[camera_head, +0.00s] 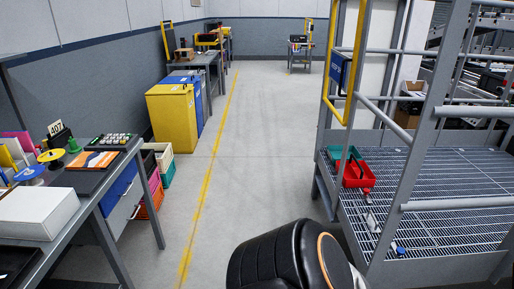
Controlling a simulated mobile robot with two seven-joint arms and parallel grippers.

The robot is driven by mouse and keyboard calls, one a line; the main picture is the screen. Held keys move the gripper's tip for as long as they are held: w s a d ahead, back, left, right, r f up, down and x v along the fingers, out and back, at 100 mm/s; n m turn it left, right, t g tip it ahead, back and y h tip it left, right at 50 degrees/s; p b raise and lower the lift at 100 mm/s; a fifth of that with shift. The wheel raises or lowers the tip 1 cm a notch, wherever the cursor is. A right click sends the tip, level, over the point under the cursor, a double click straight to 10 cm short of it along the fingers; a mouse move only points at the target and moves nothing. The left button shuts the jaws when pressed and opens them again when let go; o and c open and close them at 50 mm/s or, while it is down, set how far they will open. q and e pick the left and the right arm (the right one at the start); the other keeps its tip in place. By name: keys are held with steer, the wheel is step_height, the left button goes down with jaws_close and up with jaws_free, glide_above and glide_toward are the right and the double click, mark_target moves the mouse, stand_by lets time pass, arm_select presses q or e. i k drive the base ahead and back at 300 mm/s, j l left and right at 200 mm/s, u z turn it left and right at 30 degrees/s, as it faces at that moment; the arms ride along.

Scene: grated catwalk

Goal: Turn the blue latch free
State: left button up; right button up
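A small blue piece (399,250) lies low on the grated catwalk floor, near its front edge. It is too small to tell whether it is a latch. A blue plate (340,68) with light lettering is at the yellow gate bar (329,98) beside the catwalk frame. I cannot tell whether a latch is part of it. Neither of my grippers is in view. A dark rounded part with an orange ring at the bottom middle appears to be mine and hides some of the floor and the catwalk's near corner.
The grated catwalk (450,190) has grey posts and rails (455,203). On it are a red bin (357,174) and a green bin (335,154). The aisle floor (265,130) is clear. A workbench (125,165) and yellow cabinet (171,118) stand left.

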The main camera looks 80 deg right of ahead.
mark_target(400, 252)
steer(key=z, duration=3.85)
steer(key=i+j+z, duration=0.1)
steer(key=z, duration=0.7)
steer(key=i+j+z, duration=0.1)
steer(key=j+z, duration=0.2)
steer(key=j, duration=0.15)
steer(key=j+z, duration=0.3)
steer(key=j, duration=0.2)
steer(key=j+z, duration=0.3)
steer(key=j, duration=1.25)
steer(key=k+j+z, duration=0.1)
steer(key=j, duration=1.15)
steer(key=k+z, duration=0.05)
